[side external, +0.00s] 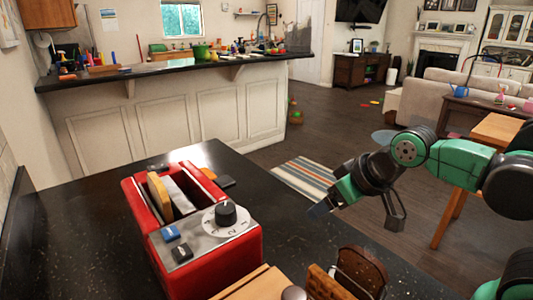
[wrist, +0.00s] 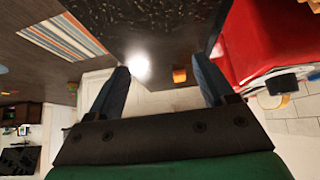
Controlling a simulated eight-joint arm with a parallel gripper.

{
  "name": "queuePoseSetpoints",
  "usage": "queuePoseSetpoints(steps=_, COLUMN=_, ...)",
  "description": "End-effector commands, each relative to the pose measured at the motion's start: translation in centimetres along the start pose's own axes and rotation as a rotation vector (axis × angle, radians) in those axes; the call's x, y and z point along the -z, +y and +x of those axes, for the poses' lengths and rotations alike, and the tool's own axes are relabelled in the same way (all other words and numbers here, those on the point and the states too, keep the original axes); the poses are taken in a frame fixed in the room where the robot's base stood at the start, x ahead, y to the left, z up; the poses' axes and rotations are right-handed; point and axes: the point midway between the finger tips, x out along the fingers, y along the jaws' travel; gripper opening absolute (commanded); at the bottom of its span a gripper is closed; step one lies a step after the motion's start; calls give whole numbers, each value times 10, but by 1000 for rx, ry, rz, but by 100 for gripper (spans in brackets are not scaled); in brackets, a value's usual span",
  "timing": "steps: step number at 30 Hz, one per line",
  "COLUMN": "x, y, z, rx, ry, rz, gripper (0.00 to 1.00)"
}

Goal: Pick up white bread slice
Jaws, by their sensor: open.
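A tan-edged bread slice (side external: 158,193) stands upright in one slot of the red toaster (side external: 205,249) on the dark counter. I cannot tell for sure that it is the white bread slice. A pale, flat shape stands beside it in the toaster; I cannot tell whether it is bread or metal. My gripper (side external: 357,207) is open and empty, to the right of the toaster and apart from it, near the counter's far right edge. In the wrist view, my gripper (wrist: 162,82) has its fingers wide apart, with the toaster (wrist: 258,42) to their right.
A brown bread slice (side external: 361,270) and a waffle-like piece (side external: 325,284) stand at the counter's front. A tan board (side external: 255,284) lies beside them. The dark counter (side external: 310,240) is clear between toaster and gripper. A striped rug (side external: 303,176) lies on the floor beyond.

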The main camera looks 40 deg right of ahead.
Motion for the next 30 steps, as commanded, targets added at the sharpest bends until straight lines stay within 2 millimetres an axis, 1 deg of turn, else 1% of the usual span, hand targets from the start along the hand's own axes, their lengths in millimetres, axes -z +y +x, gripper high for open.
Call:
queuePoseSetpoints(steps=2, x=0, y=0, z=0, rx=0, ry=0, rz=0, gripper=76)
queuePoseSetpoints(steps=4, x=0, y=0, z=0, rx=0, ry=0, rz=0, gripper=59)
queuePoseSetpoints(steps=5, x=0, y=0, z=0, rx=0, ry=0, rz=0, gripper=55)
queuePoseSetpoints(steps=13, x=1, y=0, z=0, rx=0, ry=0, rz=0, gripper=55)
queuePoseSetpoints(steps=16, x=9, y=-4, z=-2, rx=5, ry=-6, rz=-3, gripper=55)
queuePoseSetpoints(steps=17, x=15, y=-7, z=-3, rx=7, ry=-9, rz=-4, gripper=55)
queuePoseSetpoints(steps=20, x=42, y=-21, z=-7, rx=15, ry=-26, rz=-8, gripper=55)
queuePoseSetpoints(steps=23, x=79, y=-44, z=-8, rx=21, ry=-49, rz=-10, gripper=55)
queuePoseSetpoints(steps=24, x=93, y=-55, z=-6, rx=22, ry=-58, rz=-11, gripper=55)
queuePoseSetpoints(steps=26, x=112, y=-74, z=-4, rx=22, ry=-69, rz=-11, gripper=55)
queuePoseSetpoints(steps=27, x=124, y=-87, z=-1, rx=22, ry=-77, rz=-11, gripper=55)
queuePoseSetpoints(steps=29, x=140, y=-109, z=4, rx=21, ry=-85, rz=-11, gripper=55)
queuePoseSetpoints(steps=30, x=149, y=-123, z=8, rx=18, ry=-89, rz=-11, gripper=55)
